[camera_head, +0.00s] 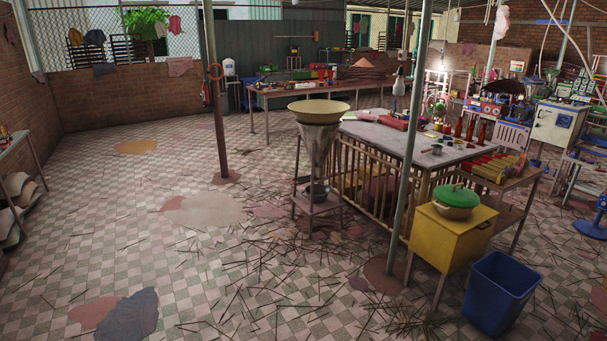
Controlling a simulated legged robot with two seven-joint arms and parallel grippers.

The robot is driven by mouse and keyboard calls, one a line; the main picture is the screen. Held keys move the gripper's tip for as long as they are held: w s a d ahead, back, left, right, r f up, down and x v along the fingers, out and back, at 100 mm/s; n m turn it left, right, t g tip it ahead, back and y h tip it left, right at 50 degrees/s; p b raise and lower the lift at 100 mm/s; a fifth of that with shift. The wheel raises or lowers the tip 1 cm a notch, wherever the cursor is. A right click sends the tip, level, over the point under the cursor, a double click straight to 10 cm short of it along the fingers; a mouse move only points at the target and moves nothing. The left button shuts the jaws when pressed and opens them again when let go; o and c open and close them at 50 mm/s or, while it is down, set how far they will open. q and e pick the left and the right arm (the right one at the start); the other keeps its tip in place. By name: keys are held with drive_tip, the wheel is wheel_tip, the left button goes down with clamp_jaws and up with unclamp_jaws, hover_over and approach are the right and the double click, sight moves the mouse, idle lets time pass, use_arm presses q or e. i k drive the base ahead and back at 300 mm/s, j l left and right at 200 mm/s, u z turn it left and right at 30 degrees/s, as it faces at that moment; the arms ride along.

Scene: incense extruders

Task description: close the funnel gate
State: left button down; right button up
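A cone-shaped grey funnel (316,146) stands upright on a small metal stand (318,207) near the middle of the view. A wide tan round basin or rim (318,111) tops it. A dark bowl (317,191) sits on the stand below the funnel's outlet. A small dark part (301,180) sticks out to the left near the outlet and may be the gate; it is too small to tell whether it is open. Neither of my grippers shows in the view.
A long table (385,142) with bottles and tools stands right of the funnel. A yellow cabinet (445,237) and blue bin (500,291) are at the front right. Posts (216,100) rise from the floor. Thin sticks litter the tiles; the left floor is mostly open.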

sight(305, 180)
drive_tip(key=i, duration=2.2)
drive_tip(key=i+z, duration=0.1)
drive_tip(key=i, duration=1)
drive_tip(key=i+j, duration=0.2)
drive_tip(key=i, duration=0.9)
drive_tip(key=i+j, duration=0.1)
drive_tip(key=i, duration=1)
